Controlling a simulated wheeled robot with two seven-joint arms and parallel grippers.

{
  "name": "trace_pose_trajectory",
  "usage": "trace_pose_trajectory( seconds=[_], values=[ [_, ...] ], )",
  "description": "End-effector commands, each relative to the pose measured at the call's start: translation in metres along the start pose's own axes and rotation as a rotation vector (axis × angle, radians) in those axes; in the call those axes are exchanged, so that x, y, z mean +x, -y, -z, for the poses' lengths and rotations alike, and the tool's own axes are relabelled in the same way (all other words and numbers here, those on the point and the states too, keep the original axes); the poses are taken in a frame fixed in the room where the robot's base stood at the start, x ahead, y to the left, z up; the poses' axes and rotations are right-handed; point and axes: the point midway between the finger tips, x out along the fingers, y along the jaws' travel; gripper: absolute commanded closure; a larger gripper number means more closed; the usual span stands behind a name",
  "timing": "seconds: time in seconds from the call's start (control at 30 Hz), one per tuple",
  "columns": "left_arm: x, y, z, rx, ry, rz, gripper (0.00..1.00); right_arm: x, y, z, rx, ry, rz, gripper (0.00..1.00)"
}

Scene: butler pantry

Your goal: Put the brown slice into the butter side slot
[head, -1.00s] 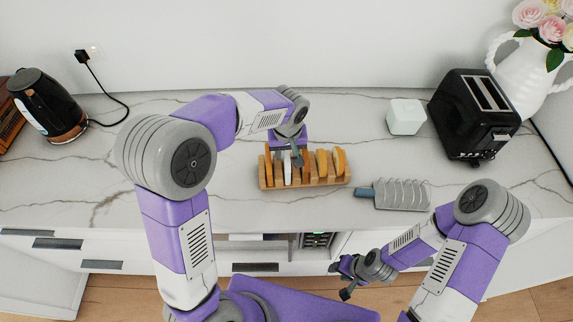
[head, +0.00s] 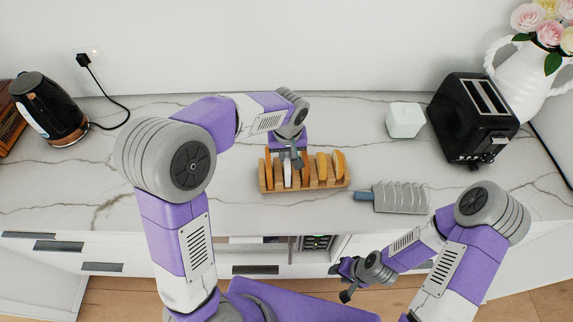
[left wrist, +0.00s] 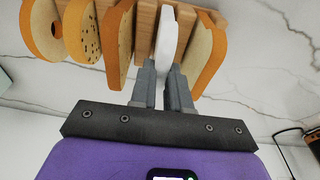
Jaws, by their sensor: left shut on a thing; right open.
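A wooden rack (head: 310,184) stands on the counter with several upright, orange-brown-crusted bread slices (head: 322,166) and one white slice (head: 287,172). My left gripper (head: 297,160) is over the rack's left half. In the left wrist view its fingers (left wrist: 161,88) are shut on the end of the white slice (left wrist: 168,40), which stands in the wooden rack (left wrist: 145,22). Crusted slices stand on both sides, one of them seeded (left wrist: 82,30). I cannot tell which is the brown slice. A grey wire rack (head: 402,197) with a blue-grey end piece (head: 363,196) is to the right. My right gripper (head: 345,280) is open and empty below the counter edge.
A black toaster (head: 472,118) and a white cube (head: 405,120) stand behind the wire rack. A white vase (head: 528,75) with flowers is at the back right. A black kettle (head: 50,108) is at the far left. The counter between kettle and wooden rack is clear beside my left arm.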

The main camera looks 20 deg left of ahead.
Motion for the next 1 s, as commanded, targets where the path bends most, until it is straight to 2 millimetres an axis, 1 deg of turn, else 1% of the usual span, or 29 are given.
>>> trace_pose_trajectory(
  seconds=[0.03,0.1,1.0],
  values=[
    [-0.009,0.0,0.001,0.0,-0.001,-0.001,0.98,-0.007,0.003,0.0,0.0,0.0,0.0,0.57],
    [-0.016,0.0,0.003,0.0,-0.001,-0.001,0.98,-0.013,0.005,-0.001,0.0,0.0,0.0,0.57],
    [-0.105,0.0,0.016,0.001,-0.001,-0.001,0.98,-0.079,0.029,-0.004,0.0,0.0,0.0,0.57]
  ],
)
